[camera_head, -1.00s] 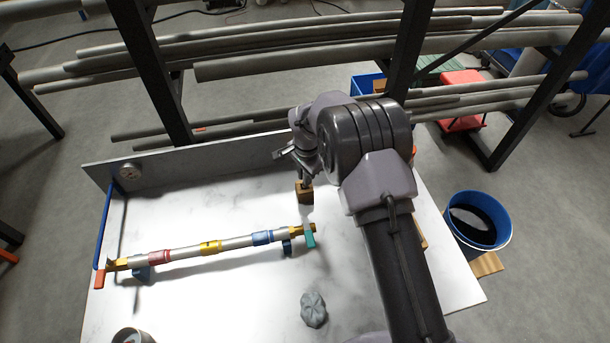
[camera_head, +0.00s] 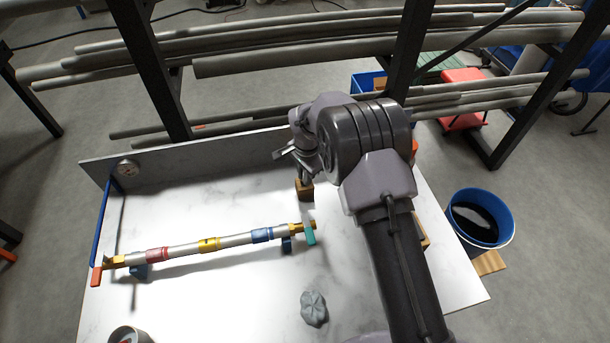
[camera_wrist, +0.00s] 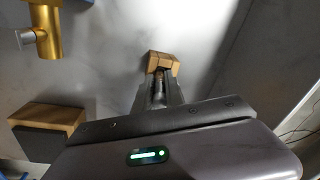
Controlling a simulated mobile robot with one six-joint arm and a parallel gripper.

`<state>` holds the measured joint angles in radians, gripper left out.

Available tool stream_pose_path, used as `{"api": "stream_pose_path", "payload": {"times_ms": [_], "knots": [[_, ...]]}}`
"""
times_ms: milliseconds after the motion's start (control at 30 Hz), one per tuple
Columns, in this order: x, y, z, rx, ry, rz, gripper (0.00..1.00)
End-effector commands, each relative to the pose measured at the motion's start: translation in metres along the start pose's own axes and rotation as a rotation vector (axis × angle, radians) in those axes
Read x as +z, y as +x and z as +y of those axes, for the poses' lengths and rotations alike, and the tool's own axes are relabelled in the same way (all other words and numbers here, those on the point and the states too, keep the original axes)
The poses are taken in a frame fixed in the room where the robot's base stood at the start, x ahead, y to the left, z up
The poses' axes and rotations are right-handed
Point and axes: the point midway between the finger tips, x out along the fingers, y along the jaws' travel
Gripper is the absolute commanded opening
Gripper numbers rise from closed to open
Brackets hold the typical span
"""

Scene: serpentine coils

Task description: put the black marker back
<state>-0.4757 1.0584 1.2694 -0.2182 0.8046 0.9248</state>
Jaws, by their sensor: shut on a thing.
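My gripper (camera_head: 297,158) is over the back part of the white table, fingers pointing down. In the wrist view its fingers (camera_wrist: 158,92) are shut on a slim dark thing, which I take to be the black marker; the fingers hide most of it. A small wooden block (camera_head: 304,190) stands directly below the gripper and also shows at the fingertips in the wrist view (camera_wrist: 163,62). The marker's lower end is at or just over this block. I cannot tell whether it is inside it.
A metal pipe with coloured bands (camera_head: 190,247) lies across blue supports, its teal handle (camera_head: 310,236) near the block. A grey lobed knob (camera_head: 314,309) and a cup (camera_head: 128,336) are in front. A wooden block with a dark pad (camera_wrist: 48,125) shows in the wrist view. A blue bucket (camera_head: 482,216) stands off the table.

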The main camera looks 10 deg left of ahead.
Motion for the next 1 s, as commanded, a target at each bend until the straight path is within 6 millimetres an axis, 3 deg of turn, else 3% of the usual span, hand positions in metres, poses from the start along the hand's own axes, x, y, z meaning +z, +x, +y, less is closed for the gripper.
{"api": "stream_pose_path", "payload": {"times_ms": [33,133,533,1000], "knots": [[0.001,0.001,0.001,0.003,0.001,-0.002,0.21],[0.001,0.001,0.001,0.003,0.001,-0.002,0.40],[0.000,-0.009,0.000,0.000,0.000,0.000,0.40],[0.000,-0.118,-0.001,-0.001,0.001,0.000,0.40]]}}
